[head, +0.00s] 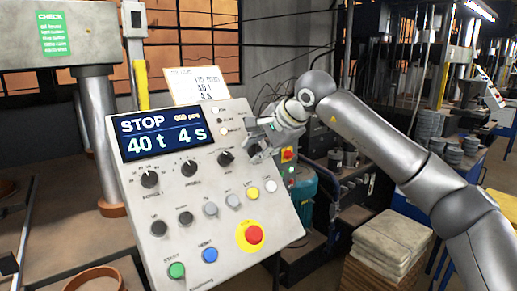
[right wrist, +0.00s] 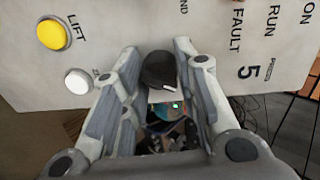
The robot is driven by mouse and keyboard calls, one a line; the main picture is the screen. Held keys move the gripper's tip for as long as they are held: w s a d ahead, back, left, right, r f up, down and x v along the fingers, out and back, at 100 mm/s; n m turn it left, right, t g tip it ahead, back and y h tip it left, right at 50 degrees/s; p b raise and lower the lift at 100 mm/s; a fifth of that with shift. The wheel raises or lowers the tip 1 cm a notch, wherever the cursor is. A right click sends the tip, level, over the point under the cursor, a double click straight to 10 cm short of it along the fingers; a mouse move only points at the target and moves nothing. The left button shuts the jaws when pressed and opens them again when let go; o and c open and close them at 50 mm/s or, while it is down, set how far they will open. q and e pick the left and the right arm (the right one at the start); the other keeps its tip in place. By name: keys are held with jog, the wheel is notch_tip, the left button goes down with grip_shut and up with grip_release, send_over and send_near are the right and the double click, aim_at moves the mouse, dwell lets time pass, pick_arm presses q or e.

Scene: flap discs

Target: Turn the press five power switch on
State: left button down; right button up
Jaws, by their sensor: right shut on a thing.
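The press five control panel (head: 205,215) stands tilted in the head view, and its display (head: 160,135) reads STOP, 40 t, 4 s. My right gripper (head: 258,150) is at the panel's upper right edge. In the right wrist view its fingers are shut on a black knob with a white mark, the power switch (right wrist: 158,72), near the lettering "PRESS 5". The gripper hides this switch in the head view, and its own label is mostly covered. My left gripper is not in view.
Other black knobs (head: 188,168), a yellow LIFT button (right wrist: 53,34), a white button (right wrist: 77,81) and a red emergency stop (head: 253,234) lie on the panel. A paper note (head: 197,86) stands on top. Stacked pads (head: 385,250) are at the right.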

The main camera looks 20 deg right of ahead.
dwell(0.3)
jog(key=o, duration=1)
jog(key=v, duration=1.2)
